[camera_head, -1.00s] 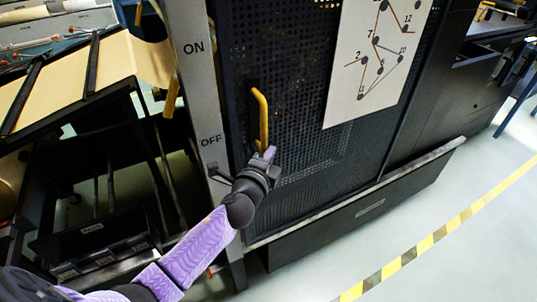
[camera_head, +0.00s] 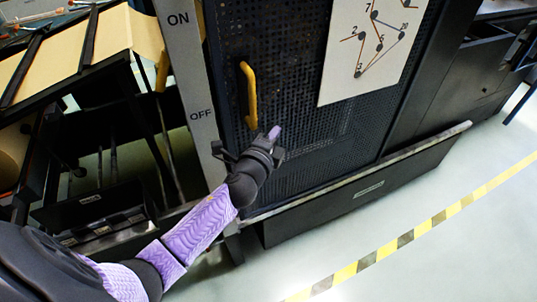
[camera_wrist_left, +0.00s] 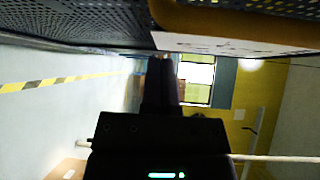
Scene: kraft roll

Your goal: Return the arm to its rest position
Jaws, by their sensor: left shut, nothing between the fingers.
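My left arm comes in from the lower left in the head view. Its gripper (camera_head: 274,134) is shut and empty, in front of the dark perforated door (camera_head: 300,150), a little below and right of the yellow handle (camera_head: 249,95). A gap shows between the gripper and the handle. In the left wrist view the closed fingers (camera_wrist_left: 162,80) point away from the camera, with the perforated panel along the top. My right gripper is not in view.
A grey post marked ON and OFF (camera_head: 185,75) stands left of the door. A paper diagram (camera_head: 365,55) hangs on it. A table with brown paper (camera_head: 70,55) is at the left. Yellow-black floor tape (camera_head: 405,240) crosses open floor at the right.

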